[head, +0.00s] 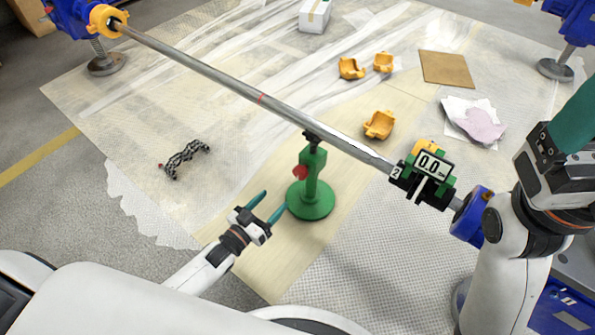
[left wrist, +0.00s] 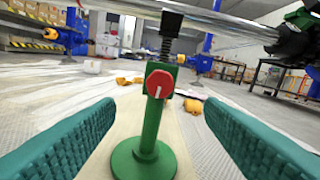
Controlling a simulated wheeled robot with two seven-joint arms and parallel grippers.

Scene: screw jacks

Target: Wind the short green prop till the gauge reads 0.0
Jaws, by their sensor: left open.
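The short green prop (head: 311,190) stands upright on its round base under the long steel bar (head: 230,82). Its black head meets the underside of the bar in the head view. Its red knob (head: 300,172) faces my left gripper and shows a white mark in the left wrist view (left wrist: 160,84). The gauge (head: 432,165) on the bar at right reads 0.0. My left gripper (head: 268,206) is open and empty, its teal fingers apart in front of the prop, short of the knob. At the right edge a teal part of my right arm shows, but its fingertips are not clear.
Yellow-orange cradles (head: 379,125) lie behind the prop. A black chain-like piece (head: 185,158) lies at left. A brown board (head: 446,69), crumpled cloth (head: 478,122) and a white box (head: 314,15) lie farther back. Blue stands hold the bar's ends. The floor sheet around the prop is clear.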

